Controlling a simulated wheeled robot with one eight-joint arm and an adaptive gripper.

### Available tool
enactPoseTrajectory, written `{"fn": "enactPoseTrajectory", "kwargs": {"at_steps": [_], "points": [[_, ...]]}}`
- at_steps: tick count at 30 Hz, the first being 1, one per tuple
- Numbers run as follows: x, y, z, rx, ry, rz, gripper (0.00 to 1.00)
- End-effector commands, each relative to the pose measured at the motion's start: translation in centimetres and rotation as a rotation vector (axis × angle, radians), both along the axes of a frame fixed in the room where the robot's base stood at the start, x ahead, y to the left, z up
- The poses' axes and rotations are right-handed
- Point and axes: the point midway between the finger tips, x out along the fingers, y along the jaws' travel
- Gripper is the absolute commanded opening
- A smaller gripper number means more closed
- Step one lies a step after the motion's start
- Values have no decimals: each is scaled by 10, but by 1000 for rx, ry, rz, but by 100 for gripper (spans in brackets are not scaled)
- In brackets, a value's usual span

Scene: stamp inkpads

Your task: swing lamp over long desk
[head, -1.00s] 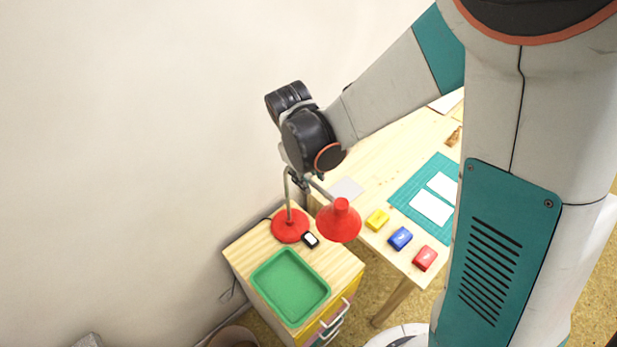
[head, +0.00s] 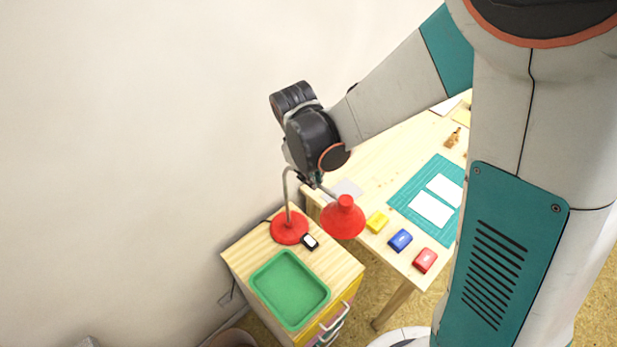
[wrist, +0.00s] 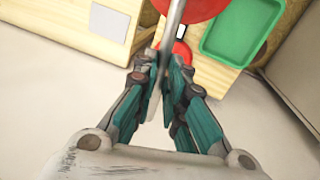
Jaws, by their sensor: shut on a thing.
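The red lamp (head: 343,218) stands on the small wooden cabinet. Its round red base (head: 289,228) is near the cabinet's back edge, and its shade hangs over the gap between the cabinet and the long desk (head: 372,165). My gripper (head: 313,181) is at the lamp's arm, above the base, and mostly hidden by my wrist in the head view. In the wrist view my gripper (wrist: 166,68) is shut on the lamp's thin metal arm (wrist: 172,35), with the red shade (wrist: 190,8) just beyond the fingertips.
The cabinet top holds a green tray (head: 256,283) and a small black-and-white item (head: 310,242). A wall stands left.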

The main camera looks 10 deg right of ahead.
Motion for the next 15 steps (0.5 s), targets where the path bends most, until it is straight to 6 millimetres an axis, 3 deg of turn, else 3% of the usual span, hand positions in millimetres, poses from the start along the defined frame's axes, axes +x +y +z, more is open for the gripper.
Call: {"fn": "enactPoseTrajectory", "kwargs": {"at_steps": [15], "points": [[35, -32, -2, 1, -1, 441, 0]]}}
